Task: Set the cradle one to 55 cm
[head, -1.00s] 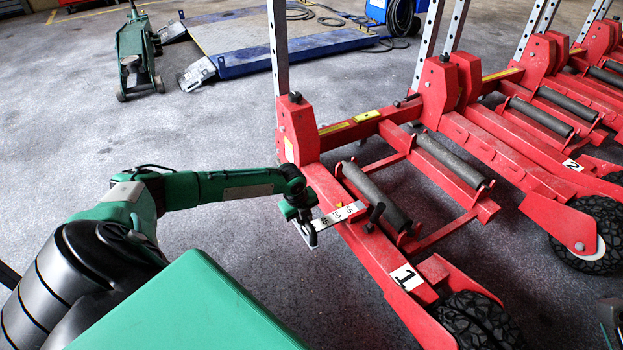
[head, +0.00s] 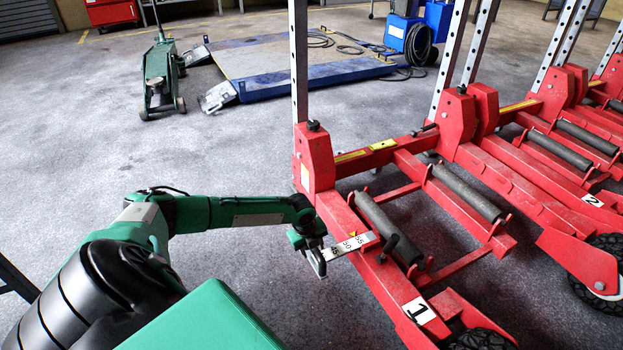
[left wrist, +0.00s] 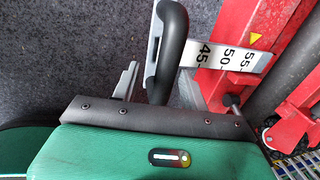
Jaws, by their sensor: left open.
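Cradle one is the red frame with the white "1" label (head: 418,310). A pale scale strip (head: 352,243) sticks out from its left side, and in the left wrist view the strip (left wrist: 228,58) shows 45, 50 and 55. A yellow pointer (left wrist: 255,37) on the red frame lies near the 55 mark; exact alignment cannot be told. A black loop handle (left wrist: 172,50) is at the strip's outer end. My left gripper (head: 316,262) is open at this handle, with a grey finger (left wrist: 125,80) beside it. Contact is unclear. My right gripper is out of view.
A dark roller (head: 388,228) and a black knob (head: 390,241) sit on cradle one, close to the strip. More red cradles, one labelled "2" (head: 593,200), stand to the right. A green trolley jack (head: 160,80) and blue platform (head: 300,65) are behind. The floor left of cradle one is clear.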

